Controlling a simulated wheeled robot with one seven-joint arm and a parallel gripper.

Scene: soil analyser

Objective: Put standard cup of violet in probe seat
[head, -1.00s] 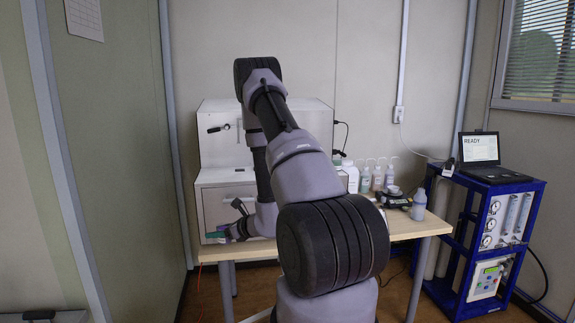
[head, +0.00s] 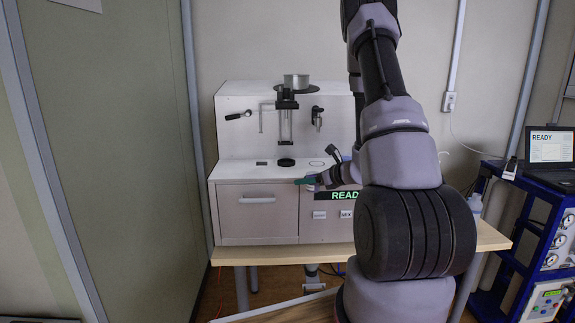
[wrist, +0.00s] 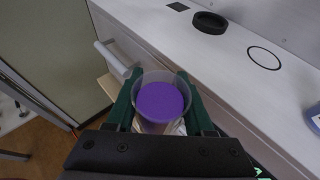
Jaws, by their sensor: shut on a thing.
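My gripper (wrist: 160,109) is shut on a clear cup with violet contents (wrist: 160,101), seen from above between the dark green fingers in the wrist view. The cup looks upright. In the head view my gripper (head: 306,181) is in front of the analyser's upper front edge, and the cup cannot be made out there. The analyser (head: 257,208) is a white cabinet with a READY display. A black ring-shaped seat (head: 286,162) sits on its ledge below the probe column (head: 286,120). The ring also shows in the wrist view (wrist: 209,22), apart from the cup, farther back.
A thin black circle (wrist: 264,58) is marked on the ledge right of the ring, and a dark square (wrist: 177,6) lies left of it. A drawer handle (head: 256,199) juts from the front. A blue rack with a laptop (head: 551,147) stands right.

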